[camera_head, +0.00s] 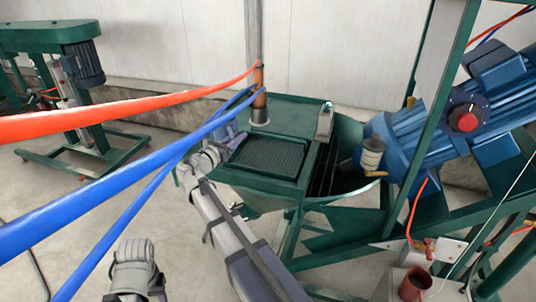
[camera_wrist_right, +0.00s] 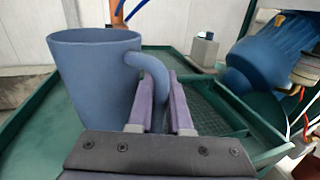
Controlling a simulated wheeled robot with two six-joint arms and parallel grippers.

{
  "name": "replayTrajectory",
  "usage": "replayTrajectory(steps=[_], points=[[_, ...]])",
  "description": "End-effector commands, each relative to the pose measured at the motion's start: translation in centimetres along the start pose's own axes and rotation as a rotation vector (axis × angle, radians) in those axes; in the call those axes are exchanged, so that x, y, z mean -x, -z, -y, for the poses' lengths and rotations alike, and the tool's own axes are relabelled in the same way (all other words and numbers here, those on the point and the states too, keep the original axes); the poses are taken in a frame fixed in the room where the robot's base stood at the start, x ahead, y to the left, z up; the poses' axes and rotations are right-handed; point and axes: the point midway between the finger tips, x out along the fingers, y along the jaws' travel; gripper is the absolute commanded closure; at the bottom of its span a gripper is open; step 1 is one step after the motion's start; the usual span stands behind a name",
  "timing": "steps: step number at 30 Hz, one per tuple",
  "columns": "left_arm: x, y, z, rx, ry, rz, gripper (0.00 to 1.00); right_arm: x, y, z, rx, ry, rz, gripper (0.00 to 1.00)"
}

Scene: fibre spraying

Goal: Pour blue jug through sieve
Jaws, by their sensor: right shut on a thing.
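The blue jug (camera_wrist_right: 88,82) is upright in the right wrist view, its mouth facing up. My right gripper (camera_wrist_right: 171,80) is shut on the jug's handle, with one purple finger on each side. In the head view the right gripper (camera_head: 230,137) is at the left edge of the green tank, partly behind blue hoses. The jug is hard to make out there. The sieve (camera_head: 268,155) is a dark grid in the tank top, right of the gripper. It also shows in the right wrist view (camera_wrist_right: 210,117), partly behind the fingers.
The green tank (camera_head: 298,118) has a copper-coloured pipe (camera_head: 259,80) at its back left corner. Orange (camera_head: 120,107) and blue hoses (camera_head: 110,190) cross the head view. A blue motor (camera_head: 470,110) stands right of the tank. A green machine (camera_head: 60,70) stands at far left.

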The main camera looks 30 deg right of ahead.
Motion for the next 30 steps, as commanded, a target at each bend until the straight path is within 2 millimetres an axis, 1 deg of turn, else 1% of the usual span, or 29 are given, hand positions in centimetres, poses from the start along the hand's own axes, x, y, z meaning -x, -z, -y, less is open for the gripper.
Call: replayTrajectory(steps=[1,3,9,12,23,30], points=[[-0.8,0.1,-0.1,0.0,0.0,0.0,0.5,0.0,0.7,0.0,0.0,0.0,0.002,1.0],[-1.4,0.1,-0.1,0.0,0.0,0.0,0.5,0.0,1.4,0.0,0.0,0.0,0.002,1.0],[-2.8,0.2,-0.3,0.0,0.0,0.0,0.5,0.0,2.8,0.0,0.0,0.0,0.002,1.0],[-3.1,0.2,-0.3,0.0,0.0,0.0,0.5,0.0,3.1,0.0,0.0,0.0,0.002,1.0],[-3.2,0.2,-0.3,0.0,0.0,0.0,0.5,0.0,3.2,0.1,0.0,0.0,0.002,1.0],[-2.7,0.2,-0.3,0.0,0.0,0.0,0.5,-0.1,2.9,0.2,-0.032,0.0,-0.011,1.0]])
